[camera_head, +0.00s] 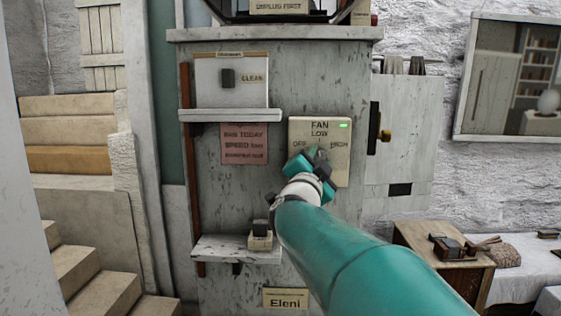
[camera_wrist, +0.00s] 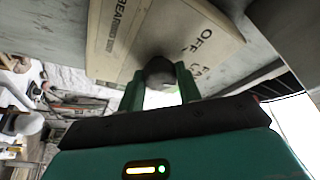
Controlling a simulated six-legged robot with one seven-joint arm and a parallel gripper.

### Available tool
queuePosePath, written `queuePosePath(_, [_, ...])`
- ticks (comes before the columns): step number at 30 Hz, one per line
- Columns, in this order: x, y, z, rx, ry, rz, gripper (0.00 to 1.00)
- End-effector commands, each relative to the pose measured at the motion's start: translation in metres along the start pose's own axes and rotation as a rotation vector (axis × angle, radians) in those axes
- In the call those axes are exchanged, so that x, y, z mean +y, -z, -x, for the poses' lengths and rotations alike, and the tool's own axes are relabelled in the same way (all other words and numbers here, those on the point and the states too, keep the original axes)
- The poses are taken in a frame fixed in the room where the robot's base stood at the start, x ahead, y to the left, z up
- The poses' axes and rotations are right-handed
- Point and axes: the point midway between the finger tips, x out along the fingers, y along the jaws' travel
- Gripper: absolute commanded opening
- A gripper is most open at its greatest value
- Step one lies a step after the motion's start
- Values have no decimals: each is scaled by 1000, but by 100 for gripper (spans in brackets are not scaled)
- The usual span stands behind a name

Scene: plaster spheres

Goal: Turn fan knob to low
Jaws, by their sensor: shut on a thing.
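The fan panel (camera_head: 340,170) is a cream plate on the grey cabinet front, marked FAN, LOW, OFF and HIGH. A small green light (camera_head: 343,125) glows at its upper right. My gripper (camera_head: 308,160) is at the panel's lower middle, at the end of my teal arm, and covers most of the knob. In the wrist view my gripper (camera_wrist: 160,88) has its two green fingers on either side of the dark round knob (camera_wrist: 160,68), shut on it. The panel (camera_wrist: 120,40) shows behind it with OFF readable. The knob's pointer direction cannot be made out.
A white shelf (camera_head: 230,115) and a pink notice (camera_head: 244,144) are left of the panel. A lower shelf (camera_head: 238,255) holds a small block with a dark top (camera_head: 260,234). A grey door panel with a brass knob (camera_head: 385,135) is to the right.

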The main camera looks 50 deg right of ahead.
Motion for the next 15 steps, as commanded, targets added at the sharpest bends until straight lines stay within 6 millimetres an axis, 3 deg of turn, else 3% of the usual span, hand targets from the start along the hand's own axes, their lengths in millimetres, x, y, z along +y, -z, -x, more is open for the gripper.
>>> queuePosePath(15, [-1, 0, 0, 1, -80, -190, 11])
